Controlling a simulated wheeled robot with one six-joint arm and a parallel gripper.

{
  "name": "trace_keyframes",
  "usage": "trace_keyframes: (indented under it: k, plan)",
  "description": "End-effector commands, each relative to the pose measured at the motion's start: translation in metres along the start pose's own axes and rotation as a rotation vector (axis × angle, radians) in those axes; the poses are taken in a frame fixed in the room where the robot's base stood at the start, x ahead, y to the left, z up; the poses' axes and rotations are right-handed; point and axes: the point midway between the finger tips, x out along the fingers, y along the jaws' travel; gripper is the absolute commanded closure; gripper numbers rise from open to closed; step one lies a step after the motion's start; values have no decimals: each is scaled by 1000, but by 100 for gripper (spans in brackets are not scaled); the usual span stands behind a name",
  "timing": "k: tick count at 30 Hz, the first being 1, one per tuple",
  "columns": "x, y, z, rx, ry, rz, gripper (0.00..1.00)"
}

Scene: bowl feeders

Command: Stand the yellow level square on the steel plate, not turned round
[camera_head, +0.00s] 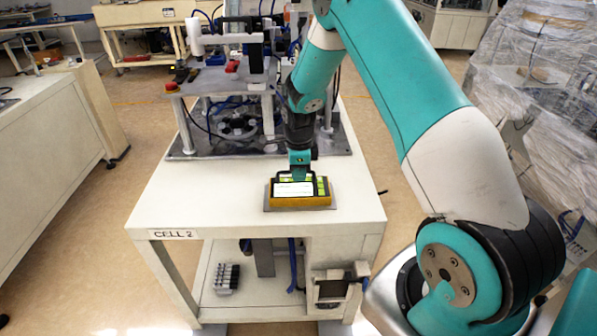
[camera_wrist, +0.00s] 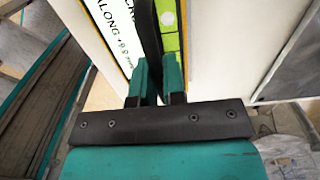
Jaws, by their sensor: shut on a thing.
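The yellow level (camera_head: 300,201) has a white label, bright green parts and a black handle on top; it stands upright in the head view, long side facing me. The steel plate (camera_head: 270,208) is a thin grey strip under it on the white table. The level looks square with the plate; whether it touches or hovers just above is hard to tell. My gripper (camera_head: 299,177) comes down from above and is shut on the level's black handle. In the wrist view, my gripper's fingers (camera_wrist: 158,85) close on the dark handle, beside the level's printed white label (camera_wrist: 108,22).
A machine with a bowl feeder (camera_head: 238,125) stands on a grey base at the back of the white table (camera_head: 165,210). The table is clear left and right of the plate.

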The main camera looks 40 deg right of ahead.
Motion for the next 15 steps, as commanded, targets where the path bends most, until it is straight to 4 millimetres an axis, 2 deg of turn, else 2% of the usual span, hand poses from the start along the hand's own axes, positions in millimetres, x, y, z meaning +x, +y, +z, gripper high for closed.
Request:
trace_keyframes:
  k: [1,3,4,11,15]
  plan:
    - [0,0,0,0,0,0,82]
    - [0,0,0,0,0,0,66]
    - [0,0,0,0,0,0,64]
    - [0,0,0,0,0,0,64]
    - [-9,0,0,0,-1,-2,64]
